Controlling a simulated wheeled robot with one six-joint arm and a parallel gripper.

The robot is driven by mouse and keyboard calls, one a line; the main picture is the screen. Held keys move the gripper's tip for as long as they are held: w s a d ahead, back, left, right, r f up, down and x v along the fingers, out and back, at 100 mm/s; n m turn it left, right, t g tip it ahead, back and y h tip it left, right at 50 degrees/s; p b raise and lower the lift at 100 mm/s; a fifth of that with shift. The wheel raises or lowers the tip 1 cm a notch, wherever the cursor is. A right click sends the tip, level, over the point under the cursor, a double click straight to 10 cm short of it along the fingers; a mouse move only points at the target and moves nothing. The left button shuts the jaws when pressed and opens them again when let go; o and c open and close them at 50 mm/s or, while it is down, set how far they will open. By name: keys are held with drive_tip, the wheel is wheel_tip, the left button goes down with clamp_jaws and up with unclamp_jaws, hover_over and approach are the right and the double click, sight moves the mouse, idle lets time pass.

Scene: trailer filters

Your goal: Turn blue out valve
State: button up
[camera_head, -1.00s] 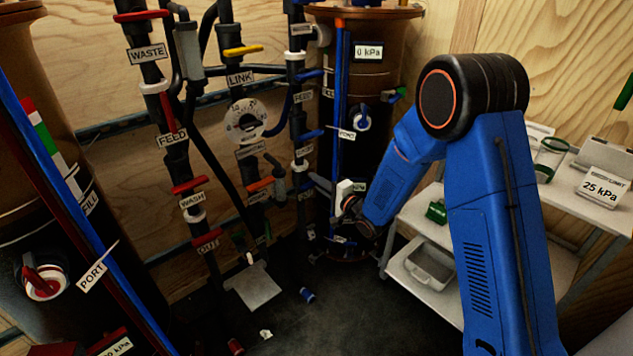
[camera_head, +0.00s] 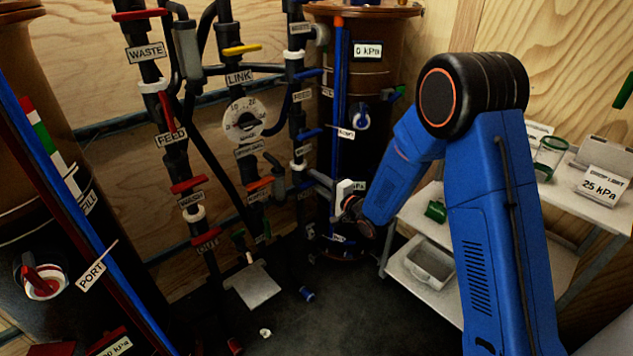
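The pipe column with blue handles (camera_head: 297,120) stands in the middle of the head view, left of the dark tank with blue tubes. Its upper blue handles show, at the feed and wash labels. The out valve low on this column is small and largely covered by my gripper, so I cannot tell its handle's angle. My gripper (camera_head: 318,185) reaches left from my blue arm, with its grey fingers at the lower part of the column. I cannot tell whether the fingers touch the handle or how far apart they are.
A column with red handles (camera_head: 172,150) stands to the left, with a round dial (camera_head: 244,120) between the columns. The tank (camera_head: 365,90) stands close behind my wrist. A white shelf cart (camera_head: 470,262) is at right. Small loose parts lie on the dark floor.

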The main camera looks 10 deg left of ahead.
drive_tip(key=v, duration=1.7)
drive_tip(key=shift+s+d, duration=0.1)
